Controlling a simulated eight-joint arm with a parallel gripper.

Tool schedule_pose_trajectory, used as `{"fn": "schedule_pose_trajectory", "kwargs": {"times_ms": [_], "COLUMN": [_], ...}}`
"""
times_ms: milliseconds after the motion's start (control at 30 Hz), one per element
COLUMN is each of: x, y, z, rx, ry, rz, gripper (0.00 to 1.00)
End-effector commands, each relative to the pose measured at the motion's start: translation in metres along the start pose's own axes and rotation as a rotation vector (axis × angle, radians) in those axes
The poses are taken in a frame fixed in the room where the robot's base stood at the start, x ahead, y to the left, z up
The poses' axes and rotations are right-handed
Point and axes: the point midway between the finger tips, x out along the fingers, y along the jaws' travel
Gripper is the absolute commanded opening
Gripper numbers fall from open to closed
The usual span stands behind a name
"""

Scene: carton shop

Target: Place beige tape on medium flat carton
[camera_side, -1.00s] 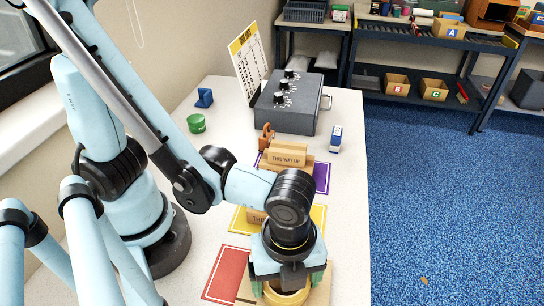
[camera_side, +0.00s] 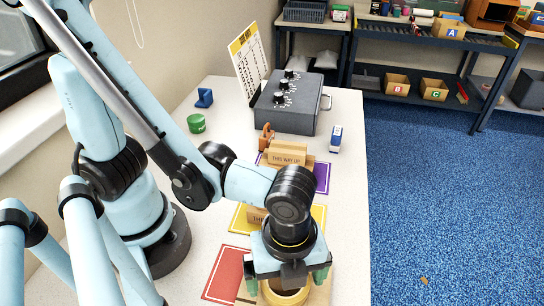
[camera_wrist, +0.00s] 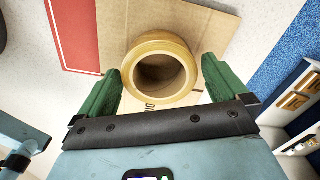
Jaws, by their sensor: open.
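The beige tape (camera_wrist: 184,74) is a thick ring lying flat on a tan flat carton (camera_wrist: 205,22). Its open hole faces the wrist camera. In the side view the tape (camera_side: 287,298) shows at the bottom edge, partly hidden under my gripper (camera_side: 286,284). My gripper (camera_wrist: 161,76) is open, with one green finger on each side of the tape. In the wrist view, gaps show between the fingers and the ring. The carton is mostly hidden by my gripper in the side view.
A red mat (camera_side: 226,272) lies left of the carton. Yellow (camera_side: 318,218) and purple (camera_side: 322,178) mats lie farther back, with a "THIS WAY UP" carton (camera_side: 287,154).

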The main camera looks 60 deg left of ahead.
Motion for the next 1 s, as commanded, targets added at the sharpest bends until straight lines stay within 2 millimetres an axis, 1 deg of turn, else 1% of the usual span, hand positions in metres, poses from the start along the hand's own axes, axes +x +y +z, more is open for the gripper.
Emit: {"fn": "schedule_pose_trajectory", "kwargs": {"times_ms": [700, 900, 1000], "x": [-0.084, -0.104, -0.11], "y": [0.001, 0.0, 0.0], "z": [0.001, 0.0, 0.0], "rx": [0.0, 0.0, 0.0], "ry": [0.0, 0.0, 0.0], "rz": [0.0, 0.0, 0.0], "gripper": [1.0, 1.0, 1.0]}}
